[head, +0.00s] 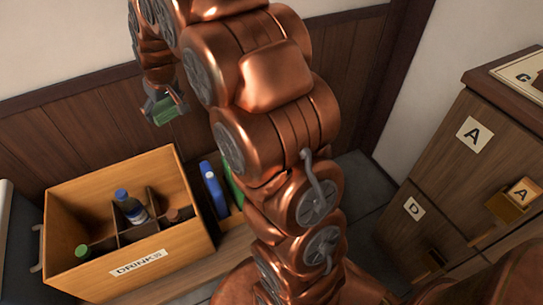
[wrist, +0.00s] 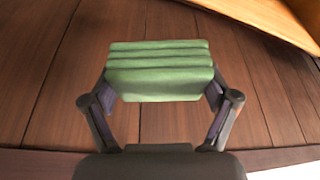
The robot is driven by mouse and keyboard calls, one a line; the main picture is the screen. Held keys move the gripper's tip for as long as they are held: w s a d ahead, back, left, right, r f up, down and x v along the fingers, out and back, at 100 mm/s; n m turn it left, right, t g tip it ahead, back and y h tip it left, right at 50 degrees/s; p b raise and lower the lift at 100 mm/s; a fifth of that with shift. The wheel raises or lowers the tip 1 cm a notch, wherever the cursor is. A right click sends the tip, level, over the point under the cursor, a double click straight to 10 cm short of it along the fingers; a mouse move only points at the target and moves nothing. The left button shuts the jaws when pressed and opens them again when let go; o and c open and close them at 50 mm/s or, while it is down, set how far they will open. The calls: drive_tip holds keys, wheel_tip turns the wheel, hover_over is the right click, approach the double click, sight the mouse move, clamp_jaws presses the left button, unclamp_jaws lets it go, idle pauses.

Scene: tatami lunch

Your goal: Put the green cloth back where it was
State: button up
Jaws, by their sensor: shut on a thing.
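The green cloth (wrist: 160,72) is a folded stack of several layers, held between the two fingers of my gripper (wrist: 160,95) in the wrist view. In the head view the cloth (head: 168,112) shows at the upper left, below my gripper (head: 163,105). My gripper is shut on it and holds it in the air in front of the wood-panelled wall, above and behind the drinks crate. Part of my gripper is hidden by its own wrist in the head view.
A wooden crate labelled DRINKS (head: 190,243) holds bottles in compartments, including a blue-capped one (head: 130,206). Blue (head: 213,187) and green items stand right of it. A wooden cabinet (head: 447,160) with drawers labelled A and D stands at the right. Dark floor (head: 355,180) lies between.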

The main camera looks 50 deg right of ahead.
drive_tip(key=s+d+f+b, duration=0.3)
drive_tip(key=d+f+b, duration=0.1)
drive_tip(key=d+f, duration=0.5)
drive_tip(key=s+d+f+b, duration=0.4)
drive_tip(key=d+f+b, duration=0.15)
drive_tip(key=d, duration=0.55)
drive_tip(key=s+d+f+b, duration=0.3)
drive_tip(key=d+f+b, duration=0.1)
drive_tip(key=d+f, duration=0.5)
drive_tip(key=shift+d+f+b, duration=0.15)
drive_tip(key=shift+f+b, duration=0.35)
drive_tip(key=shift+f, duration=1.65)
drive_tip(key=shift+d+f+b, duration=0.15)
drive_tip(key=shift+f+b, duration=0.3)
drive_tip(key=shift+f, duration=1.7)
drive_tip(key=shift+f, duration=0.15)
drive_tip(key=o, duration=1)
drive_tip(key=p+v, duration=0.2)
drive_tip(key=v, duration=1)
drive_tip(key=shift+s+d+p, duration=0.15)
drive_tip(key=shift+s+p, duration=0.05)
drive_tip(key=shift+p, duration=0.1)
